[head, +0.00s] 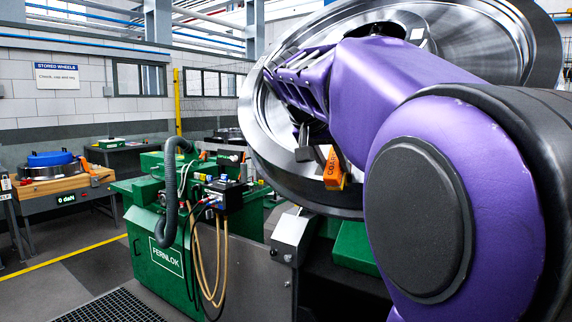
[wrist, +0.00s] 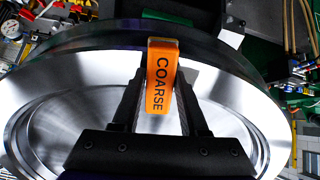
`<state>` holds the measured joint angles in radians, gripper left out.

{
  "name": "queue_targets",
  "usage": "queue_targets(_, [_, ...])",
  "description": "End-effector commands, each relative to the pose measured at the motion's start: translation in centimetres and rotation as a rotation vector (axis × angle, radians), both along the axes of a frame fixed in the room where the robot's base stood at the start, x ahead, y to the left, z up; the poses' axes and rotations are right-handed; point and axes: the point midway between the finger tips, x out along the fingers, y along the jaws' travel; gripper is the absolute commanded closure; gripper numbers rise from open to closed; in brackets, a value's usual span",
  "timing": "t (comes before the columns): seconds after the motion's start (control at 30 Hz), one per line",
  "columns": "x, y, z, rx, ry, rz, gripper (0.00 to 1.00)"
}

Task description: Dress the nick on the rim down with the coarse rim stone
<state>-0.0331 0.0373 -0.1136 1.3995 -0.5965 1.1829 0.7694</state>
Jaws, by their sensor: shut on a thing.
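The coarse rim stone (wrist: 160,82) is an orange block lettered COARSE. My gripper (wrist: 160,88) is shut on it, one dark finger on each side. In the head view the orange stone (head: 333,168) shows below my purple arm, in front of the lower part of the wheel. The rail wheel (head: 254,135) is a large shiny steel disc, partly hidden by my arm. In the wrist view the wheel (wrist: 50,100) fills most of the picture, and the stone's far end overlaps its rim. I cannot tell whether the stone touches the rim. I cannot make out the nick.
A green machine marked FERNLOK (head: 165,255), with hoses and cables, stands left of the wheel. A wooden-topped bench (head: 50,184) with a display reading 0 daN stands at the far left. Open floor (head: 70,275) lies between them, with a floor grating in front.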

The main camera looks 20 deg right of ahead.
Motion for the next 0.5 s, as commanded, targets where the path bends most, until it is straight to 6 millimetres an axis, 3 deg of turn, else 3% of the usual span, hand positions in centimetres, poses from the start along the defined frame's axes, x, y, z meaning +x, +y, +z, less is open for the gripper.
queue_targets(0.23, [-0.1, 0.2, 0.3, 0.001, 0.000, 0.001, 1.00])
queue_targets(0.5, [-1.2, 1.7, 2.4, 0.001, -0.004, 0.002, 1.00])
